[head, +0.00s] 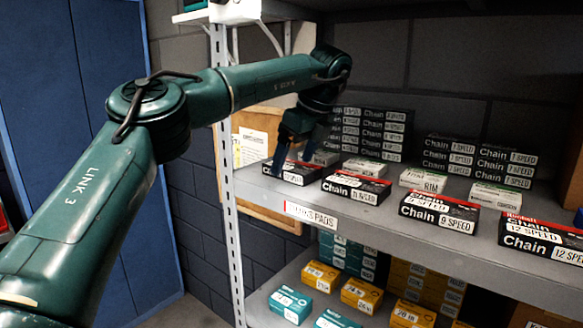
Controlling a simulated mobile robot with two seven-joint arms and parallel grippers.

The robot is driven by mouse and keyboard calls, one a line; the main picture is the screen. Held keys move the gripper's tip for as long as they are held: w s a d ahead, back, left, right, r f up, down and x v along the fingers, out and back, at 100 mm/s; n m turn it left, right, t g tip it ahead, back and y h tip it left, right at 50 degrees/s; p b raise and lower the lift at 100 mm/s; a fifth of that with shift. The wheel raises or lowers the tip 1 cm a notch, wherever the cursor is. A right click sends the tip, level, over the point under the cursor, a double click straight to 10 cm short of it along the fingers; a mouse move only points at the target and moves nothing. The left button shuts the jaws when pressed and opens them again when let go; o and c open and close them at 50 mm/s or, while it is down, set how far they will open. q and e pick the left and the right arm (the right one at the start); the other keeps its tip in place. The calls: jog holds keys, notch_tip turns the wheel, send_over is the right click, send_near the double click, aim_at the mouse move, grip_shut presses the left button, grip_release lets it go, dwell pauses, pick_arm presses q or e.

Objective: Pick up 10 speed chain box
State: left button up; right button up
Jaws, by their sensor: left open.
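A black chain box (298,178) with a white label lies at the left end of the middle shelf, partly hidden by my gripper. Its speed number is too small to read surely. My left gripper (289,160) points down over this box, open, with a finger in front of the box's left part. I cannot tell whether it touches the box. To its right lie chain boxes marked 11 speed (357,189), 9 speed (439,214) and 12 speed (541,240). My right gripper is out of view.
Stacks of chain boxes (385,128) stand at the back of the grey shelf (385,217). White rim boxes (422,180) lie between. A perforated upright (226,150) stands left of my gripper. Teal (290,303) and yellow boxes (361,294) fill the shelf below.

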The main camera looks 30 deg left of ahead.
pick_arm(q)
jog(key=shift+a+f, duration=0.2)
jog(key=shift+f, duration=0.3)
jog(key=c, duration=1.2)
jog(key=shift+c, duration=0.3)
jog(key=shift+r, duration=0.15)
